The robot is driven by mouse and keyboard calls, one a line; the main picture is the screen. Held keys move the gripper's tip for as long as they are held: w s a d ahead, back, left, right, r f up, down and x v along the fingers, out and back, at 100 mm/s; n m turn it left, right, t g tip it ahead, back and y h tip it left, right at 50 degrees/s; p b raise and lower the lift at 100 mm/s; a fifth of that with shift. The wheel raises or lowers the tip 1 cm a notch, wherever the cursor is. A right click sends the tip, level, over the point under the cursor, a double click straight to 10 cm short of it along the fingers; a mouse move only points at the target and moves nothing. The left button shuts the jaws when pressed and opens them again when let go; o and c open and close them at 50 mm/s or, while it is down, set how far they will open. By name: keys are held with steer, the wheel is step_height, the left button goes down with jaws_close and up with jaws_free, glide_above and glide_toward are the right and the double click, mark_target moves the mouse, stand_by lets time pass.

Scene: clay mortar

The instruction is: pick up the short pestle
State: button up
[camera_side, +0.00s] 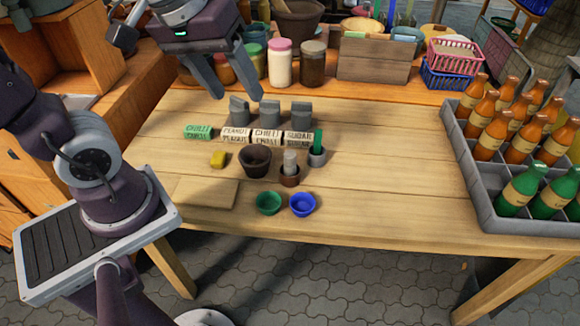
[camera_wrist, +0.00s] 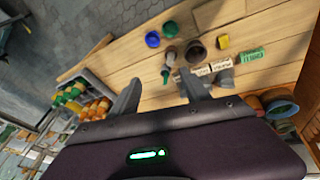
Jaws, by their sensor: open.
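Two pestles stand upright in small pots in the side view. A grey pestle (camera_side: 290,160) is in a small brown pot (camera_side: 289,179), and a green pestle (camera_side: 318,138) is in a small grey pot (camera_side: 317,158). I cannot tell for sure which is the short one. A dark clay mortar (camera_side: 255,162) stands just left of them; it also shows in the wrist view (camera_wrist: 196,52). The green pestle (camera_wrist: 165,75) appears between the fingers in the wrist view. My gripper (camera_side: 236,95) is open and empty, well above the table and left of the pestles.
Labelled blocks (camera_side: 266,136) and grey stands (camera_side: 270,112) are behind the pots. A yellow block (camera_side: 218,159) and thin board (camera_side: 206,193) lie left; green (camera_side: 268,203) and blue (camera_side: 302,204) bowls are in front. A bottle crate (camera_side: 470,190) stands right. The table between is clear.

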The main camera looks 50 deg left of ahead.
steer(key=w+a+f+n+g, duration=0.2)
steer(key=w+f+n, duration=0.5)
steer(key=w+n, duration=0.15)
steer(key=n+g, duration=0.2)
steer(key=n, duration=0.7)
glide_above(290, 154)
steer(key=w, duration=0.1)
step_height(290, 154, down, 14)
steer(key=shift+a+f, duration=0.1)
steer(key=f, duration=0.5)
steer(key=s+f, duration=0.1)
steer(key=f, duration=0.1)
steer(key=shift+f, duration=0.2)
jaws_close()
